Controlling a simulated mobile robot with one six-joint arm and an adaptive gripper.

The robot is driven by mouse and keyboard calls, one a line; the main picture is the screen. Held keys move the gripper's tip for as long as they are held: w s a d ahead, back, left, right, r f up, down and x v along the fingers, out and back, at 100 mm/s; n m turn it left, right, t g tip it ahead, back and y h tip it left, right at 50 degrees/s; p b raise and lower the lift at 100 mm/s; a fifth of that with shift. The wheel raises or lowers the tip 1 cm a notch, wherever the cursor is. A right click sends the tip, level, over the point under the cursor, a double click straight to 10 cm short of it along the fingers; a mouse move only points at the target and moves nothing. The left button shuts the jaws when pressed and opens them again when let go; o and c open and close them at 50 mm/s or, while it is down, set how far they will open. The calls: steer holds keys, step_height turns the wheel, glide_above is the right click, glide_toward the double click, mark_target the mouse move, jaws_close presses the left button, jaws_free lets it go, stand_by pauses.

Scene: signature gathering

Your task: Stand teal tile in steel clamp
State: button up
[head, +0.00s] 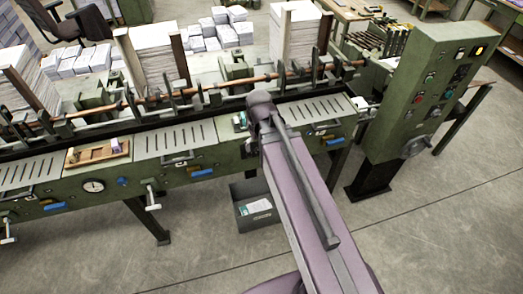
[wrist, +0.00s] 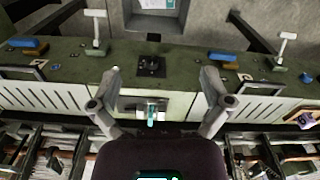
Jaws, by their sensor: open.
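In the head view the teal tile (head: 236,123) shows beside the steel clamp (head: 243,116), just left of my arm. My fingers are hidden there.
A wooden tray (head: 72,159) with small items rests on the machine to the left. A grey bin (head: 238,191) stands on the floor below the front edge. Paper stacks and a rod mechanism stand behind. A control cabinet (head: 400,110) rises on the right.

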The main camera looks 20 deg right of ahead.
steer(key=s+m, duration=0.1)
steer(key=s, duration=0.1)
steer(key=shift+s+m, duration=0.3)
steer(key=shift+m, duration=0.1)
step_height(320, 180, down, 6)
steer(key=b, duration=0.6)
steer(key=shift+c, duration=0.2)
steer(key=c, duration=0.5)
steer(key=shift+a, duration=0.1)
steer(key=shift+c, duration=0.2)
